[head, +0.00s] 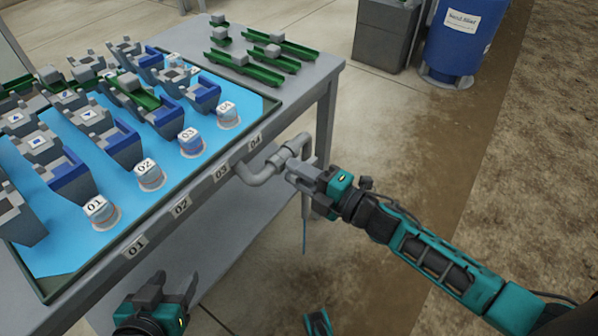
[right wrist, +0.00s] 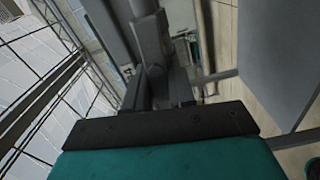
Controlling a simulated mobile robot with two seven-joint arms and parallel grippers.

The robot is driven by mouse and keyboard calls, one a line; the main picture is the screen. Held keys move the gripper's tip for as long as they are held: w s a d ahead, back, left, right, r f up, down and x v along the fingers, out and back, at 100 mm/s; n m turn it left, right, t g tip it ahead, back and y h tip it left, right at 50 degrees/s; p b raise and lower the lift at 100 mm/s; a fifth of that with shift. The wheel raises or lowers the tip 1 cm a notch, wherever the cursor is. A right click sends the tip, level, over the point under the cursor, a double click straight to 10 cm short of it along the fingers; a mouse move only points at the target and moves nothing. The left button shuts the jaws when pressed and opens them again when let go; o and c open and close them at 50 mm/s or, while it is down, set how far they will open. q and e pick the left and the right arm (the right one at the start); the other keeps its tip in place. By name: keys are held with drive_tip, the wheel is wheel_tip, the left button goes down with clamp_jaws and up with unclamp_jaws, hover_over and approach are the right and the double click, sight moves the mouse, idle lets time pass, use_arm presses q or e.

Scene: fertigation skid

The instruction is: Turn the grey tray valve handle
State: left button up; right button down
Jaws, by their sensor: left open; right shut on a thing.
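The grey tray valve handle (head: 296,146) is at the end of a grey pipe (head: 258,175) on the tray's near right side, by label 04. My right gripper (head: 292,174) is shut at the handle. In the right wrist view, a grey bar (right wrist: 151,38) runs between the fingers of my right gripper (right wrist: 158,88). The fingers hide part of the handle, so its exact angle is hard to tell. My left gripper (head: 175,284) is open and empty, low in front of the table, apart from the valve.
The blue-floored tray (head: 75,245) on the grey table (head: 325,75) holds numbered jars and several blue and grey blocks. Green channels (head: 285,47) lie at the back. A blue barrel (head: 460,42) and grey bin (head: 385,35) stand behind. The floor to the right is clear.

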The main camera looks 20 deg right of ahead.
use_arm(q)
drive_tip(key=shift+d+f, duration=0.1)
drive_tip(key=shift+d, duration=0.05)
use_arm(e)
drive_tip(key=shift+f+n, duration=0.15)
drive_tip(key=shift+n, duration=0.45)
drive_tip(key=c, duration=1)
unclamp_jaws()
drive_tip(key=shift+c, duration=0.2)
use_arm(q)
drive_tip(key=shift+s+a+r+p, duration=0.15)
drive_tip(key=shift+a+r+p, duration=0.2)
drive_tip(key=shift+p, duration=0.5)
use_arm(e)
drive_tip(key=v, duration=1.3)
